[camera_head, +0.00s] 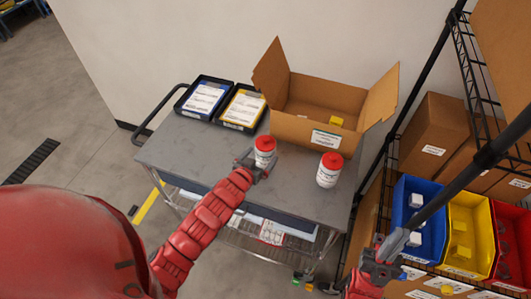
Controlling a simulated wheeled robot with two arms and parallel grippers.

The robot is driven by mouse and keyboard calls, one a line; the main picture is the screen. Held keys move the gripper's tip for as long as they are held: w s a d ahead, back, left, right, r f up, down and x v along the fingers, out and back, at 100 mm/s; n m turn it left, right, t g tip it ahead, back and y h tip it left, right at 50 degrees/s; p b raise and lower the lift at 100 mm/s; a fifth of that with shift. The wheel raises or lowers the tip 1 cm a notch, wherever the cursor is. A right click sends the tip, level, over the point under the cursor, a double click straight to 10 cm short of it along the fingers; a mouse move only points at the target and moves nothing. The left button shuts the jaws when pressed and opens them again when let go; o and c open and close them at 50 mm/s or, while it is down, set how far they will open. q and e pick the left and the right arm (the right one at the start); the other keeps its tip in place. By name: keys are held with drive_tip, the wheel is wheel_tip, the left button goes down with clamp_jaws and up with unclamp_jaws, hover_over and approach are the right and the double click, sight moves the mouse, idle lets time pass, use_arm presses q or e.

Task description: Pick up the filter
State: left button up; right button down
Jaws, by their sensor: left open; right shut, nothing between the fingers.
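Two white cylinders with red tops and printed labels stand upright on the grey cart; they look like the filters. The left filter (264,153) is at my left gripper (256,163). This gripper is open, with its fingers around or beside the lower part of that filter; I cannot tell if they touch it. The lower part is partly hidden by the gripper. The right filter (329,171) stands apart, to the right. My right gripper (388,252) is shut and empty, off the cart's right side, near the blue bin.
The cart top (205,160) is clear at the left and front. An open cardboard box (300,131) with a small yellow item stands at the back, beside two document trays (239,110). A shelf at right holds blue (425,225), yellow and red bins and boxes.

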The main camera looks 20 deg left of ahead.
use_arm(q)
drive_tip(key=shift+w+f+p, duration=0.15)
drive_tip(key=shift+w+p, duration=0.3)
drive_tip(key=shift+p, duration=0.05)
drive_tip(key=x, duration=0.1)
drive_tip(key=p+x, duration=0.1)
drive_tip(key=shift+w+f+p, duration=0.25)
drive_tip(key=shift+f+p, duration=0.05)
drive_tip(key=shift+f, duration=0.05)
drive_tip(key=shift+w+f, duration=0.4)
drive_tip(key=shift+w, duration=0.2)
drive_tip(key=shift+c, duration=0.3)
clamp_jaws()
